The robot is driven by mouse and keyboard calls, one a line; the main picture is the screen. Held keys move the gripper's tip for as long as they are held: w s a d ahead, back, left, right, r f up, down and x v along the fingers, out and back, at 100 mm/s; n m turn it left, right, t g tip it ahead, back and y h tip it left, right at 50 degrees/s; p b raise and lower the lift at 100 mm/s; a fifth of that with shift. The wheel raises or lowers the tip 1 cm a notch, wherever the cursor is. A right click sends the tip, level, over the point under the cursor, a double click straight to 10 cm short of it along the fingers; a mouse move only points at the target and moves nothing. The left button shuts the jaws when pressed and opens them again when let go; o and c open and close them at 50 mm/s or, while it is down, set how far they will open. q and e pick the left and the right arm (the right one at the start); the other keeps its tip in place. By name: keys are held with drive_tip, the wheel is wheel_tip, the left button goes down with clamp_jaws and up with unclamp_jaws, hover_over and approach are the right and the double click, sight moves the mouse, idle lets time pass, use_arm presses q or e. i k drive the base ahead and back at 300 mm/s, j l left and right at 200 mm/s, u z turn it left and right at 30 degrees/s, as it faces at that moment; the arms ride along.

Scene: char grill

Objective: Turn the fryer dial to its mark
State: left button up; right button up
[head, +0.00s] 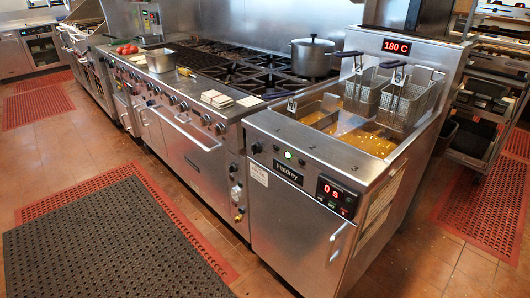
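The steel fryer (285,215) stands at the right of the stove line, with its front and open top towards me. A small dark round knob, which looks like the fryer dial (257,148), sits at the left end of its front panel. Its pointer and any mark are too small to make out. A lit green lamp (288,155) is to the right of the dial. A display (337,194) reads "0 s", and a rear display (397,46) reads "180 C". Neither of my grippers is in view.
Two wire baskets (405,103) hang at the fryer's back above yellow oil. A lidded pot (313,57) stands on the stove (250,75). A dark mat (110,245) lies on the tiled floor at front left. A shelf rack (483,105) stands at the right.

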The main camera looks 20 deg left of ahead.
sight(256, 148)
drive_tip(key=i+j+z, duration=0.1)
drive_tip(key=j+z, duration=0.2)
drive_tip(key=z, duration=0.15)
drive_tip(key=j+z, duration=0.8)
drive_tip(key=j, duration=0.4)
drive_tip(key=j+z, duration=0.1)
drive_tip(key=j, duration=0.5)
drive_tip(key=k+j, duration=0.1)
drive_tip(key=j, duration=0.5)
drive_tip(key=j+z, duration=0.15)
drive_tip(key=j, duration=0.45)
drive_tip(key=k+j, duration=0.1)
drive_tip(key=j, duration=0.75)
drive_tip(key=k+j, duration=0.15)
drive_tip(key=j, duration=0.7)
drive_tip(key=k, duration=0.05)
